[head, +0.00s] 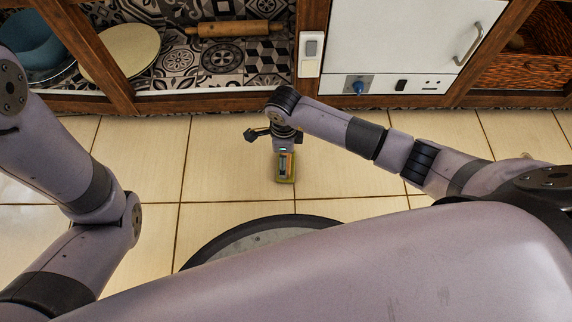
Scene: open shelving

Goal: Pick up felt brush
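A small block with a yellow-green rim and a dark, striped top (285,172), possibly the felt brush, shows over the tiled floor near the middle of the head view. My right arm comes in from the right, and its wrist and gripper (281,142) are directly above and against the block in the picture. The fingertips are hidden by the wrist, so I cannot tell whether they are open or touching the block. My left arm shows at the left edge, but its gripper is out of view.
Wooden shelving runs along the back, with a rolling pin (234,29), a round board (120,53) and a blue bowl (28,42). A white cabinet door (405,35) with a handle is at the right. The floor (225,160) around the block is clear.

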